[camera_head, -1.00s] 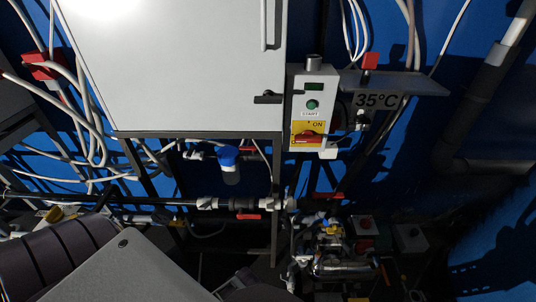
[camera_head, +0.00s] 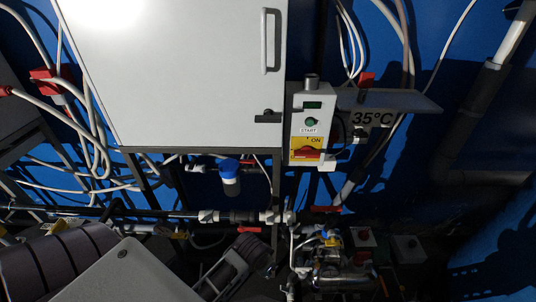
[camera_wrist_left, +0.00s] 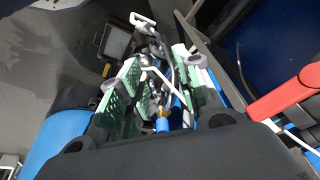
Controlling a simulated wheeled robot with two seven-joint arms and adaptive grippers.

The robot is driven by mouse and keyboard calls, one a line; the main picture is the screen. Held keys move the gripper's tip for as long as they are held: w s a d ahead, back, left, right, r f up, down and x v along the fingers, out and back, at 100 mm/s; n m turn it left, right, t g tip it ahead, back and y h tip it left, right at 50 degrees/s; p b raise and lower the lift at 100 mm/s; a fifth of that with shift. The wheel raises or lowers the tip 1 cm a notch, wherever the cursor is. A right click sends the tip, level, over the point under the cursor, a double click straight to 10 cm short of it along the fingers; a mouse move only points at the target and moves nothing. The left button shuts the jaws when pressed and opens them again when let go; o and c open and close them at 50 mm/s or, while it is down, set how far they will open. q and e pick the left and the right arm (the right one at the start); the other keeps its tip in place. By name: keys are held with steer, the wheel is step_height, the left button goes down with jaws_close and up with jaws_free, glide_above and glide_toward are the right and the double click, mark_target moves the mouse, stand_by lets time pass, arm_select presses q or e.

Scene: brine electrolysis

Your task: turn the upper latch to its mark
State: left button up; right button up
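A grey-white cabinet door (camera_head: 185,75) fills the upper left of the head view. A small dark latch (camera_head: 267,116) sits at its lower right edge, turned about level. No other latch on this door shows, and I cannot tell whether this is the upper one or see its mark. My left gripper (camera_head: 248,258) is low in the head view, well below the latch and apart from it. In the left wrist view its green-padded fingers (camera_wrist_left: 158,88) stand apart with nothing clearly held between them. My right gripper is not in view.
A control box (camera_head: 312,122) with a green button and red switch is right of the latch. A shelf with a 35°C label (camera_head: 372,119) is beyond it. Pipes with a valve (camera_head: 240,216) run below the cabinet. The door's front is clear.

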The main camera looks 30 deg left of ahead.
arm_select(q)
steer(key=w+a+r+m+t+y, duration=0.1)
steer(key=w+r+t+y, duration=0.1)
steer(key=w+r, duration=0.7)
steer(key=w+a+r+m+t+y, duration=0.1)
steer(key=w+r, duration=0.9)
steer(key=r, duration=1.3)
steer(key=w+a+r+m+t+y+p, duration=0.1)
steer(key=w+a+r+m+t+y, duration=0.1)
steer(key=w+r, duration=0.8)
step_height(320, 180, up, 7)
steer(key=shift+w+r+m+t+y, duration=0.1)
steer(key=shift+w+m+t+y, duration=0.05)
steer(key=shift+m+t+y, duration=0.65)
step_height(320, 180, up, 24)
steer(key=s+d+r+t+y, duration=0.1)
steer(key=s+y, duration=0.2)
steer(key=y, duration=0.1)
steer(key=s+d+r+y, duration=0.1)
steer(key=s+r+y, duration=0.1)
steer(key=s+r, duration=0.5)
steer(key=s+d+r+y, duration=0.1)
steer(key=s+r, duration=0.6)
steer(key=r, duration=0.7)
steer(key=shift+d+n+y, duration=0.15)
steer(key=shift+n+y, duration=0.15)
steer(key=shift+y, duration=0.2)
